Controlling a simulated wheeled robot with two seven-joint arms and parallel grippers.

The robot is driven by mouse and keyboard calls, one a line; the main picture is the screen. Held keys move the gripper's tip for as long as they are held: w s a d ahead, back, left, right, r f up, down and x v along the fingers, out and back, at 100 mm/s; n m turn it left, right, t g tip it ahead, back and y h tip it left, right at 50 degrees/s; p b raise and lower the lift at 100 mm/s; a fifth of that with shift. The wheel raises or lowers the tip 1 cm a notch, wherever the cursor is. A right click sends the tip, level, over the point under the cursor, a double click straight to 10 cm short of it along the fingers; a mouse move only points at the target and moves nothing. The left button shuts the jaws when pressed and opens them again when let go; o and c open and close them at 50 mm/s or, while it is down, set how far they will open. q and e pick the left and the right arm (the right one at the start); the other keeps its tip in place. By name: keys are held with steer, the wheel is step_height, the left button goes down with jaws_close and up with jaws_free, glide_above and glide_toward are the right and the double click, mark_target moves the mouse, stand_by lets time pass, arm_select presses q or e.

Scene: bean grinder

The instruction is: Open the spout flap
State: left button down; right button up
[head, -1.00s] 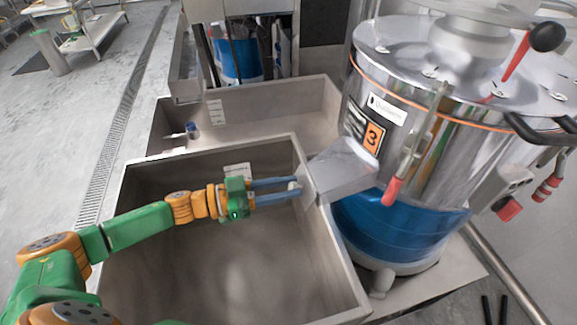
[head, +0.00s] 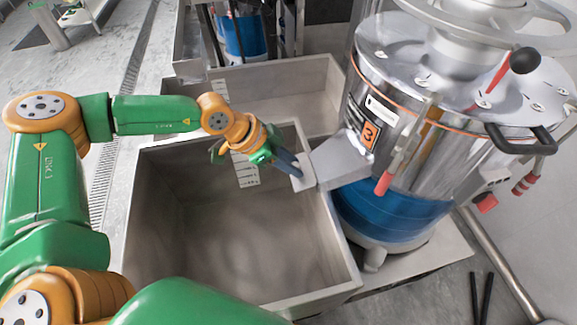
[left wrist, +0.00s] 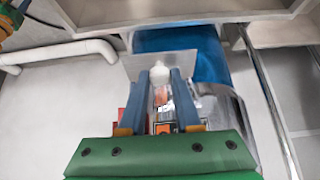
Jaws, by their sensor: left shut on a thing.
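The grinder is a round steel machine (head: 400,130) with a blue lower band, at the right in the head view. Its box-shaped metal spout (head: 342,163) juts left over the bin. At the spout's outer end is the flap, a flat grey plate (head: 301,172), which stands out tilted from the spout mouth. In the left wrist view the flap (left wrist: 134,66) lies beyond the fingers, and its white knob (left wrist: 159,76) is between them. My left gripper (head: 296,170) is shut on this knob. The fingers partly hide the flap and spout. My right gripper is not seen.
A deep grey bin (head: 240,290) stands open below the spout, with another bin (head: 290,85) behind it. A red-tipped lever (head: 384,183) hangs on the grinder right of the spout.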

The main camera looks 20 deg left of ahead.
mark_target(304, 170)
arm_select(q)
steer(key=g+y, duration=0.1)
steer(key=d+r+g+y, duration=0.1)
steer(key=y, duration=0.1)
steer(key=shift+w+d+r, duration=0.1)
steer(key=shift+w+r, duration=0.05)
steer(key=shift+w, duration=0.2)
steer(key=shift+w+d+r+g+y, duration=0.2)
steer(key=shift+d+g+y, duration=0.15)
steer(key=shift+g+y, duration=0.4)
steer(key=shift+w+d+r+g+y, duration=0.2)
steer(key=shift+d+g+y, duration=0.2)
steer(key=shift+y, duration=0.55)
steer(key=c, duration=0.6)
jaws_free()
steer(key=shift+w, duration=0.15)
